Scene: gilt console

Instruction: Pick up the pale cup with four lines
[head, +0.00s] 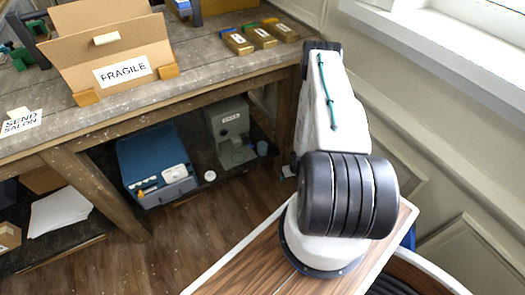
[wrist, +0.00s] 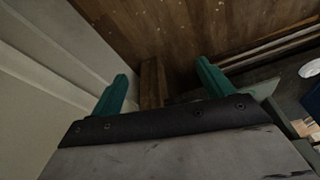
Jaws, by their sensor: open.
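I cannot make out a pale cup with four lines for certain. A small white round thing (head: 210,176) sits on the lower shelf in the head view, too small to show any lines. In the wrist view a white rounded thing (wrist: 312,68) is cut off by the right edge. My gripper (wrist: 163,80) is open, its two teal fingers spread with nothing held between them. In the head view my arm hides the gripper.
The lower shelf holds a blue machine (head: 153,165) and a grey machine (head: 229,128). The worn tabletop (head: 195,62) above carries a "FRAGILE" box (head: 115,45) and several gold boxes (head: 262,38). In the wrist view a wooden post (wrist: 151,82) shows beyond the fingers; a pale wall (wrist: 40,80) is at left.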

